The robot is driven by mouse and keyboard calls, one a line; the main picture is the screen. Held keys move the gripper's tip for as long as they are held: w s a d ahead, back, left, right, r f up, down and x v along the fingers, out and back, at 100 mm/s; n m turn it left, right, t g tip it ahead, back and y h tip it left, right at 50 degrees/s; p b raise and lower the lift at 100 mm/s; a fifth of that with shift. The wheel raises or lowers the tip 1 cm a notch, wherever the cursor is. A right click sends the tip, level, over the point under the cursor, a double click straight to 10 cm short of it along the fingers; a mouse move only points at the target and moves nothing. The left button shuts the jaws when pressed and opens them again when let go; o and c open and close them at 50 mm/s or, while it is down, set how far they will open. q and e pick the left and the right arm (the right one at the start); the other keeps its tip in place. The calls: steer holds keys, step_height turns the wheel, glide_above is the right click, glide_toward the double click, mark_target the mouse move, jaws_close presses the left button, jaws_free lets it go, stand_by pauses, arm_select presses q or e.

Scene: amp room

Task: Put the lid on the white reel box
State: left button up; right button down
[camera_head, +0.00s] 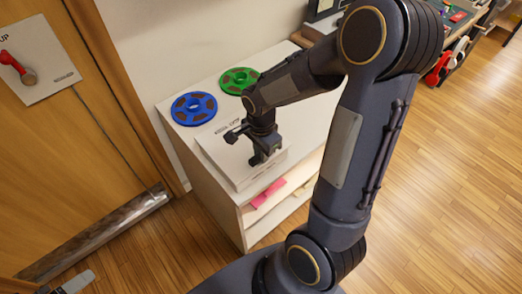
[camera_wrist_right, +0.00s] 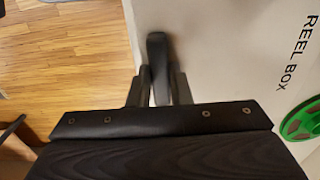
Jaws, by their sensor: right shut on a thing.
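The white lid (camera_head: 222,143), a flat square panel with dark lettering, lies level over the white reel box on the cabinet's front part. The lid hides most of the box, and I cannot tell whether the lid touches it all round. My right gripper (camera_head: 262,158) points down at the lid's right part. It is shut on the lid's dark handle (camera_wrist_right: 158,62), with a finger on each side. In the right wrist view, "REEL BOX" reads on the white lid (camera_wrist_right: 235,50). My left gripper (camera_head: 75,283) shows only partly at the bottom left; its jaw opening is unclear.
A blue reel (camera_head: 194,107) and a green reel (camera_head: 239,80) lie on the white cabinet (camera_head: 176,131) behind the lid. Pink items (camera_head: 268,192) sit on the shelf below. A wooden door (camera_head: 60,150) stands left. The wooden floor (camera_head: 440,190) is open at right.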

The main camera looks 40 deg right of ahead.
steer(key=shift+f, duration=0.25)
steer(key=c, duration=1.3)
jaws_free()
steer(key=shift+c, duration=0.2)
steer(key=shift+r, duration=0.1)
steer(key=shift+r, duration=0.25)
step_height(320, 180, up, 12)
steer(key=p, duration=0.2)
steer(key=s+a+r+n+t+y, duration=0.2)
steer(key=s+a+n, duration=0.2)
steer(key=s+n, duration=0.2)
steer(key=s+a+r+n+t+y, duration=0.1)
steer(key=s+a+r+n+t, duration=0.1)
steer(key=s+n, duration=0.5)
steer(key=a+n+t, duration=0.1)
steer(key=a+n, duration=0.1)
steer(key=shift+s+n+t+y, duration=0.2)
steer(key=shift+n+t+y, duration=0.1)
steer(key=shift+y, duration=0.1)
